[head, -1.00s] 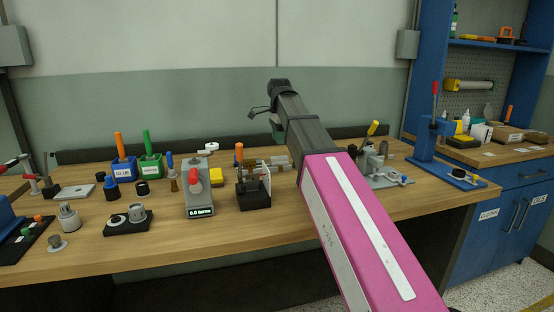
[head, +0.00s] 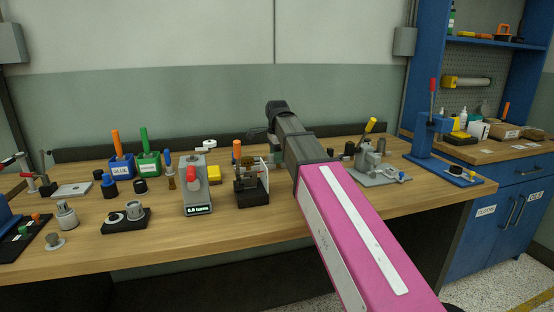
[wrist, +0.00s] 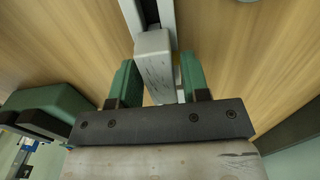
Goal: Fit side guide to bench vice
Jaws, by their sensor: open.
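My gripper (wrist: 158,66) shows in the wrist view with its two green fingers apart. A worn light-grey block (wrist: 152,50) lies between the fingers, with a narrow gap on each side. The block meets a pale bar with a dark slot (wrist: 149,10) above it in the picture. I cannot tell for certain whether this block is the side guide or part of the vice. In the head view my arm's far end is low over the back of the bench, and the fingers and the block are hidden there.
On the wooden bench (head: 110,250), a black-based fixture with a pale upright plate (head: 252,190) stands left of my arm. A grey device with a display (head: 197,190) is further left. A grey toggle-clamp fixture (head: 376,172) and a blue press (head: 425,140) stand to the right.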

